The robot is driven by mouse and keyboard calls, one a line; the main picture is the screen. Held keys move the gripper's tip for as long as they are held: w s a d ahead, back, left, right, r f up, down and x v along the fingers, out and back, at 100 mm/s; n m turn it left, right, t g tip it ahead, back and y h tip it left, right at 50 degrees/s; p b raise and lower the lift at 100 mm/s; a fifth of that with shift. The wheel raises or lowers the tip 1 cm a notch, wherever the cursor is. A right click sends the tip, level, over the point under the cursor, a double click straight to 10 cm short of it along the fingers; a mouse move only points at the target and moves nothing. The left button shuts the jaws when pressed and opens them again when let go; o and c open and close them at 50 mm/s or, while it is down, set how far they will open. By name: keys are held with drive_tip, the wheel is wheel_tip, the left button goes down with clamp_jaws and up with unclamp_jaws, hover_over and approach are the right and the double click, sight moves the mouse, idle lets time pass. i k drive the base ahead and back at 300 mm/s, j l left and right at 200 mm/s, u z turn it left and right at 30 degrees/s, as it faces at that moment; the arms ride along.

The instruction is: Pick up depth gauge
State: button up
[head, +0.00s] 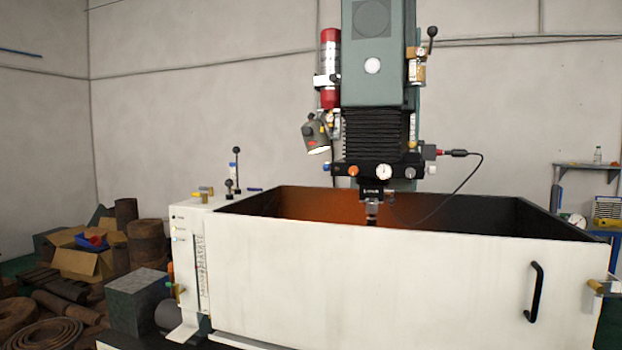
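I cannot clearly make out which thing is the depth gauge. A small round white-faced dial (577,221) shows at the far right, on or in front of the bench behind the machine's tank; it is too small to identify. Another round white dial (384,172) is set in the black front of the machine head and looks like part of it. My gripper and arm are not in view.
A large machine with a white walled tank (400,275) fills the middle, with a black handle (535,291) on its front. A green-grey column (377,60) rises behind it. At the left lie a cardboard box (85,262), rusty cylinders (147,242) and a grey block (136,300).

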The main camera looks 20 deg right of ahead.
sight(232, 165)
drive_tip(key=i+j+z, duration=0.2)
drive_tip(key=i+j, duration=0.4)
drive_tip(key=i, duration=0.2)
drive_tip(key=i+j+z, duration=0.2)
drive_tip(key=i+j, duration=0.5)
drive_tip(key=i+j+z, duration=0.2)
drive_tip(key=i+j, duration=0.5)
drive_tip(key=j, duration=0.15)
